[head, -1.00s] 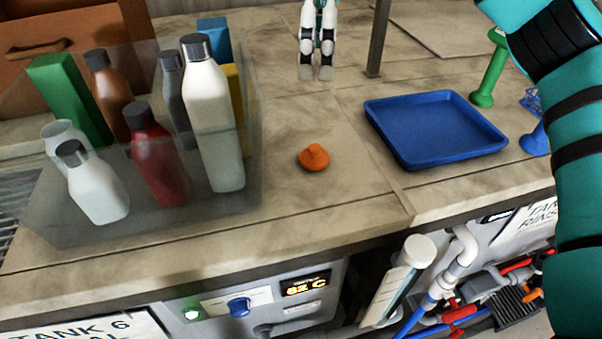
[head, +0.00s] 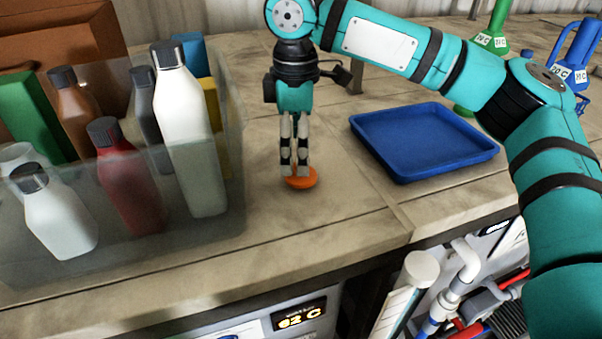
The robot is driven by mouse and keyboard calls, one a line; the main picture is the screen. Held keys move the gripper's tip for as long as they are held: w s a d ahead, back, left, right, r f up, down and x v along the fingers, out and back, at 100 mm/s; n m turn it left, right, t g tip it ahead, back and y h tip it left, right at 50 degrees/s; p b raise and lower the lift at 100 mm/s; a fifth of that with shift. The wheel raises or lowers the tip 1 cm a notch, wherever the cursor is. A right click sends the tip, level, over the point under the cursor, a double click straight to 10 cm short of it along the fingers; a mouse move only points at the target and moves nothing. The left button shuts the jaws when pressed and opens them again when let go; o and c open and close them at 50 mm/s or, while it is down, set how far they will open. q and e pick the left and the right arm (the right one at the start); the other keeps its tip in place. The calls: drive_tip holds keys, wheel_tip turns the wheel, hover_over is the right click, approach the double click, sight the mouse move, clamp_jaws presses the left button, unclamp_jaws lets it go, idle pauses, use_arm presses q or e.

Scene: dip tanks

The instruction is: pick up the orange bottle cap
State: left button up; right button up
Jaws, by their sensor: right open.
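The orange bottle cap (head: 301,183) lies on the stone-look counter, between the clear bin and the blue tray. My right gripper (head: 295,172) points straight down over it, with its fingertips at the cap and partly hiding its top. The fingers are open, with a narrow gap between them. I cannot tell whether they touch the cap. My left gripper does not show.
A clear bin (head: 150,235) with several bottles and boxes stands close on the left. The blue tray (head: 425,140) lies to the right. Green and blue funnel-like vessels stand behind it. The counter's front edge runs below the cap, with clear counter between.

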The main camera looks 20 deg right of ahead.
drive_tip(key=shift+s+d+f+p, duration=0.1)
drive_tip(key=shift+d+f+p, duration=0.1)
drive_tip(key=shift+f, duration=1.2)
drive_tip(key=shift+d+f+p, duration=0.15)
drive_tip(key=shift+f, duration=1.2)
drive_tip(key=c, duration=1)
drive_tip(key=shift+r, duration=0.1)
drive_tip(key=shift+c, duration=0.2)
